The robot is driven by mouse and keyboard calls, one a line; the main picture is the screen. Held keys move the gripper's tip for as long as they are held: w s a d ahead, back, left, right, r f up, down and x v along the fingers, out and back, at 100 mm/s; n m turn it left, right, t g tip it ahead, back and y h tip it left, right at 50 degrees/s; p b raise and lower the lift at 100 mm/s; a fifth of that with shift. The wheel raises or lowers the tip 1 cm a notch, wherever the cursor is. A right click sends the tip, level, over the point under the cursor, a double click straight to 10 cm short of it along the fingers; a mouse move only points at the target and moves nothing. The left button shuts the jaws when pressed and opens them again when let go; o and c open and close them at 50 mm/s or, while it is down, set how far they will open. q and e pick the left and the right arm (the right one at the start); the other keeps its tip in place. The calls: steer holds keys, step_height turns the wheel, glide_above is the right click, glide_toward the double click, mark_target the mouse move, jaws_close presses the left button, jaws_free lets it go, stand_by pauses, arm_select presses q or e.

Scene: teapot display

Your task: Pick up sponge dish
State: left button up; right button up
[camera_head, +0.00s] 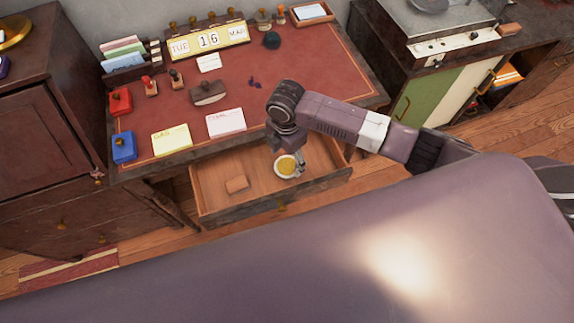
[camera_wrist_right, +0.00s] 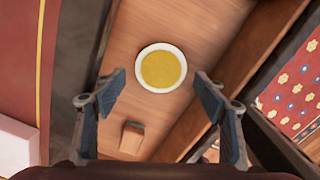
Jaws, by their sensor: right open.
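The sponge dish is a small round white dish with a yellow sponge (camera_head: 286,166) in it. It lies in the open desk drawer (camera_head: 262,206), right of the drawer's middle. In the right wrist view the dish (camera_wrist_right: 161,68) shows whole, beyond and between the fingertips. My right gripper (camera_head: 288,165) reaches down over the drawer at the dish. Its two blue-padded fingers (camera_wrist_right: 160,92) are apart with nothing between them that I can see touching. I cannot tell the exact height above the dish. My left gripper is not in view.
A small wooden block (camera_head: 237,184) lies in the drawer left of the dish. The drawer walls stand close around. Above is the red desk top (camera_head: 190,112) with note cards (camera_head: 226,123), stamps and a calendar (camera_head: 208,42). A cabinet (camera_head: 450,90) stands to the right.

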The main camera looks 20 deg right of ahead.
mark_target(287, 165)
steer(key=shift+d+f, duration=0.1)
steer(key=shift+f, duration=1.8)
steer(key=c, duration=1.1)
steer(key=shift+r, duration=0.1)
